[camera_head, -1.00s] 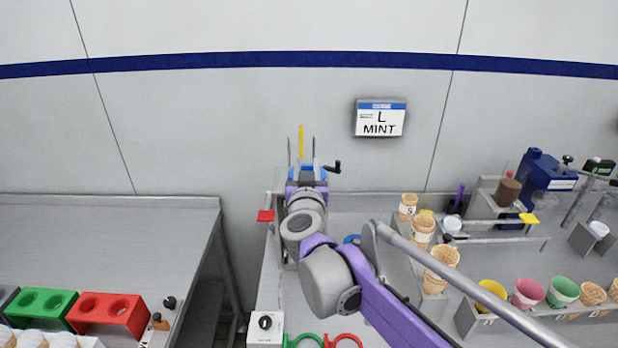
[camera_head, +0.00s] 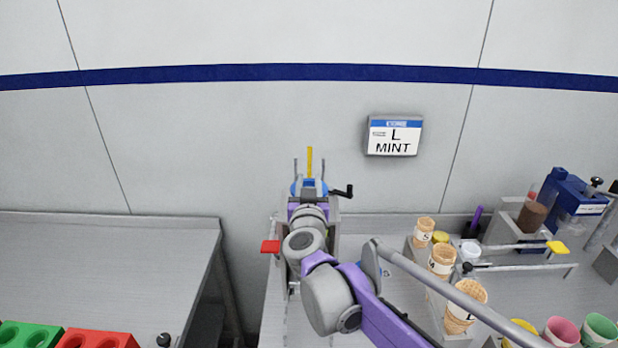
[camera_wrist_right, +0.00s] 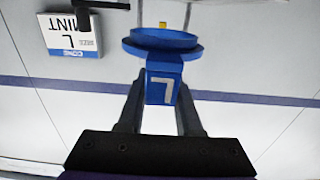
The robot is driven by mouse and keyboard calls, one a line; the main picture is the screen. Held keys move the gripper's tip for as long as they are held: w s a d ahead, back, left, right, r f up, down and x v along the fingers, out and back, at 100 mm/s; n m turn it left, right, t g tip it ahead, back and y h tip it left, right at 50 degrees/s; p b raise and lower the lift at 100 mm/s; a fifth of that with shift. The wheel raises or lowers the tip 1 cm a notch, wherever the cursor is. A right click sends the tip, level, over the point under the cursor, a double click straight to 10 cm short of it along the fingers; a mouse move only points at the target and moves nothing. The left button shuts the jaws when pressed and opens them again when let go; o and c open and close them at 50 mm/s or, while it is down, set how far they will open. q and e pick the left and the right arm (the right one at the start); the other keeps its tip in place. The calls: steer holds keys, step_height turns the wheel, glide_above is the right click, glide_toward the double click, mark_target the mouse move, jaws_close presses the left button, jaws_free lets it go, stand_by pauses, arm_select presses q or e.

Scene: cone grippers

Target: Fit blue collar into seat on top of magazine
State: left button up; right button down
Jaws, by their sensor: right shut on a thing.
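My right gripper (camera_wrist_right: 160,98) is shut on the square tab of the blue collar (camera_wrist_right: 160,42). The collar is a shallow round ring, and its tab bears a pale mark like an upside-down L or a 7. In the head view the collar (camera_head: 297,188) shows in part beyond my right wrist, among upright rods. The magazine (camera_head: 333,218) is a grey upright housing with a black crank (camera_head: 343,191), two grey rods and a yellow rod (camera_head: 310,160); my arm hides most of it. The seat is hidden, and I cannot tell whether the collar touches it. My left gripper is not in view.
A red tab (camera_head: 270,246) sticks out left of the magazine. Cones (camera_head: 442,261) stand in a stepped grey rack to the right, with a long grey bar near my arm. A gap separates the left table (camera_head: 110,260) from this counter. An L MINT sign (camera_head: 394,136) hangs behind.

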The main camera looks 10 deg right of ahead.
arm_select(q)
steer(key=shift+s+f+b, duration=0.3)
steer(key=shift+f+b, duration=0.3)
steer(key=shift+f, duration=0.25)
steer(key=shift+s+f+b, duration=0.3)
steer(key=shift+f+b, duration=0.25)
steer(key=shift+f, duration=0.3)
arm_select(e)
steer(key=shift+f, duration=2.1)
steer(key=c, duration=0.5)
jaws_free()
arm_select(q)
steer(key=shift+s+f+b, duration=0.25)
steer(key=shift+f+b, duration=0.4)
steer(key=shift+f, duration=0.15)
arm_select(e)
steer(key=s+a, duration=0.2)
steer(key=s, duration=0.8)
steer(key=shift+s, duration=0.3)
